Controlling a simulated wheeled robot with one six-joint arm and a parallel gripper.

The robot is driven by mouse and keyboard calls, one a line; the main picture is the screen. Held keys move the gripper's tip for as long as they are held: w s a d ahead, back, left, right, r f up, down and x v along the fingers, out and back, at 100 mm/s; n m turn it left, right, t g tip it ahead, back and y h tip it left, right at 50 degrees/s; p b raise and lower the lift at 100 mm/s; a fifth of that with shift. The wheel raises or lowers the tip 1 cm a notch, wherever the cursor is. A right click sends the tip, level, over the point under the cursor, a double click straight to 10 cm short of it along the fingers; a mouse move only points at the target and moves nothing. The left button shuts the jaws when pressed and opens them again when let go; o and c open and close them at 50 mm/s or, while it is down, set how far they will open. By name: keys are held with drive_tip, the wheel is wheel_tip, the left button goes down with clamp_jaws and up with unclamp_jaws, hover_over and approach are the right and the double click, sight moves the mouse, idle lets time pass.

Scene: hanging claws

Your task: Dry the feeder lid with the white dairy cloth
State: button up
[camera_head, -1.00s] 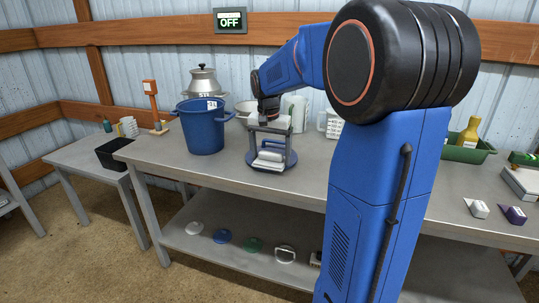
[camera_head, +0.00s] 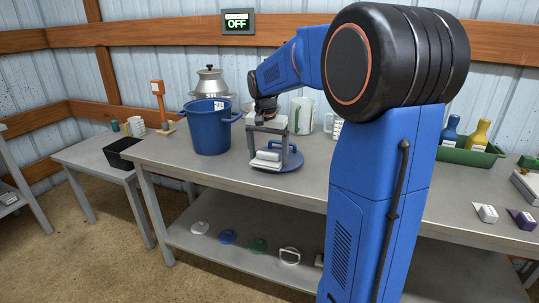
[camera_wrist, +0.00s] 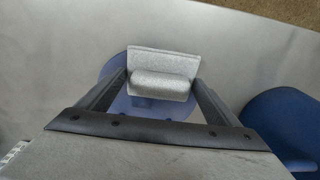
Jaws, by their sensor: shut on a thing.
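The blue feeder lid (camera_head: 292,163) lies flat on the metal bench, its raised blue handle showing behind my gripper. My gripper (camera_head: 267,155) points down over the lid's left part and is shut on the white dairy cloth (camera_head: 264,161), a folded pad. In the wrist view the cloth (camera_wrist: 165,75) sits between both fingertips, with the lid (camera_wrist: 113,68) partly visible behind it. The cloth hides much of the lid there. I cannot tell whether cloth and lid touch.
A blue bucket (camera_head: 208,130) stands close left of the lid. A metal can (camera_head: 210,85) and a white jug (camera_head: 302,115) stand behind. A green tray (camera_head: 466,157) with bottles is at right. Several lids lie on the lower shelf (camera_head: 310,278). Bare bench lies in front.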

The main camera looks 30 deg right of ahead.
sight(277, 154)
drive_tip(key=shift+s+d+f, duration=0.1)
drive_tip(key=shift+s+d, duration=0.4)
drive_tip(key=shift+s, duration=0.2)
drive_tip(key=shift+s+d, duration=0.55)
drive_tip(key=shift+s, duration=0.15)
drive_tip(key=shift+w, duration=0.1)
drive_tip(key=shift+w+a+r, duration=0.2)
drive_tip(key=shift+w+a, duration=0.35)
drive_tip(key=shift+w, duration=0.15)
